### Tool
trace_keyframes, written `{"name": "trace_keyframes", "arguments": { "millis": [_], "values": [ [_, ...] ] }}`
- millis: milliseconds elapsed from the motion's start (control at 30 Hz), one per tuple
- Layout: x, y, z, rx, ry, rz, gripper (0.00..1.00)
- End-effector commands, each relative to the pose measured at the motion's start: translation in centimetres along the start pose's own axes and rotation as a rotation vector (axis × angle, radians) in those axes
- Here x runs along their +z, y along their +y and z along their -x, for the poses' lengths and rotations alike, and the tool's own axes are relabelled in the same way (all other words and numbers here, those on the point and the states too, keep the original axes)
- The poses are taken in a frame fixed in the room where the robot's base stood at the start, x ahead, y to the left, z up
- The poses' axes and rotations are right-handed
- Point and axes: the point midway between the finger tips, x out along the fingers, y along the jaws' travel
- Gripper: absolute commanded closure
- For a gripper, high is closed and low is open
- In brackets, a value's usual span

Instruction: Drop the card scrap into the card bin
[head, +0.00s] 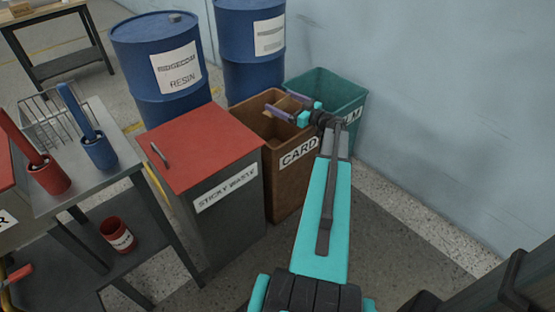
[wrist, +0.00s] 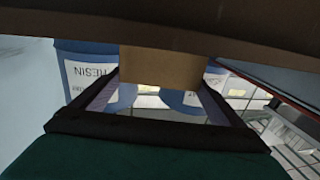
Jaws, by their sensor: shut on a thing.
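The card bin (head: 290,185) is a brown, open-topped bin with a white CARD label, between the red-lidded cabinet and the teal bin. My gripper (head: 279,101) is over the card bin's opening, its two fingers reaching left across it. It is shut on the card scrap (head: 289,105), a small tan piece between the fingers. The scrap shows as a flat tan piece in the middle of the wrist view (wrist: 160,66). The exact height of the scrap against the bin's rim is hard to tell.
The STICKY WASTE cabinet (head: 205,145) with its red lid stands left of the card bin. A teal bin (head: 345,100) stands behind right. Blue drums (head: 160,60) stand behind, one marked RESIN. A metal table (head: 125,165) with red and blue cups is left.

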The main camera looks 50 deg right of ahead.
Motion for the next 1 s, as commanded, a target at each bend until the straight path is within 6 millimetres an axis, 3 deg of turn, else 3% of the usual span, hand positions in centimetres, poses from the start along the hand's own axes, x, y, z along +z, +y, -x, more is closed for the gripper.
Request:
{"name": "trace_keyframes", "arguments": {
  "millis": [400,900,933,1000],
  "values": [
    [2.5,-0.1,-0.1,-0.001,0.0,0.0,0.29],
    [2.7,-0.1,-0.1,-0.002,0.0,0.0,0.29],
    [2.7,-0.1,-0.1,-0.002,0.0,0.0,0.02],
    [2.7,-0.1,-0.1,-0.002,0.0,0.0,0.0]
  ]
}}
